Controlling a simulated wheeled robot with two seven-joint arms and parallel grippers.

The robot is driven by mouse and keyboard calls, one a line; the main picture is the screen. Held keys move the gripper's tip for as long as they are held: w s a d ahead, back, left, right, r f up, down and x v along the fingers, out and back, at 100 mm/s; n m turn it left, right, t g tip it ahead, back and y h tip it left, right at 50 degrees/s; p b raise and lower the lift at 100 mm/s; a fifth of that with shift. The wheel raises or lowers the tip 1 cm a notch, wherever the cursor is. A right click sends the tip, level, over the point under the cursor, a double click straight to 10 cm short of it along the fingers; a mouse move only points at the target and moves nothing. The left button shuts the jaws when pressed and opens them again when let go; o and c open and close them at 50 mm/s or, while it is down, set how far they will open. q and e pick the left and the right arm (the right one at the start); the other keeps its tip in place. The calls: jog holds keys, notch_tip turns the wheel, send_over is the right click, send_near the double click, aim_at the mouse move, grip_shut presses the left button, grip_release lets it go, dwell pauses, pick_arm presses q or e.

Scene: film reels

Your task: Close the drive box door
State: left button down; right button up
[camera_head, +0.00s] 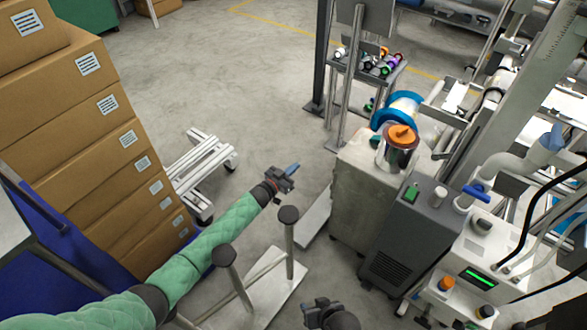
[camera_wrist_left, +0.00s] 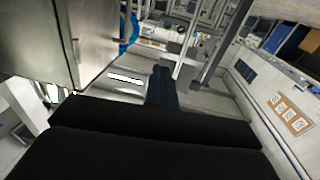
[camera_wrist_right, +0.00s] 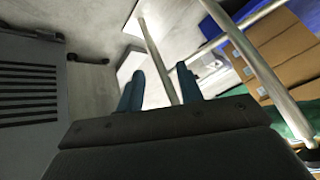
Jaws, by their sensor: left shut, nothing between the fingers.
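The pale box (camera_head: 356,188), probably the drive box, stands right of centre in the head view. A pale flat panel (camera_head: 315,217) shows low at its left side; I cannot tell whether it is the door. My left gripper (camera_head: 290,171) is shut and empty, left of the box and apart from it. In the left wrist view its blue fingers (camera_wrist_left: 161,84) are together, and a metal cabinet face (camera_wrist_left: 92,35) fills the upper left. My right gripper (camera_head: 318,304) is low in the head view. In the right wrist view its fingers (camera_wrist_right: 158,88) stand apart with nothing held.
A white stand with dark-capped posts (camera_head: 262,285) lies between my arms. Stacked cartons (camera_head: 100,140) and a white slatted cart (camera_head: 203,165) are at the left. A dark vented unit (camera_head: 410,240) stands right of the pale box.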

pick_arm(q)
jog(key=c, duration=2.2)
grip_release()
jog(key=c, duration=1.5)
grip_release()
pick_arm(e)
jog(key=shift+s, duration=0.1)
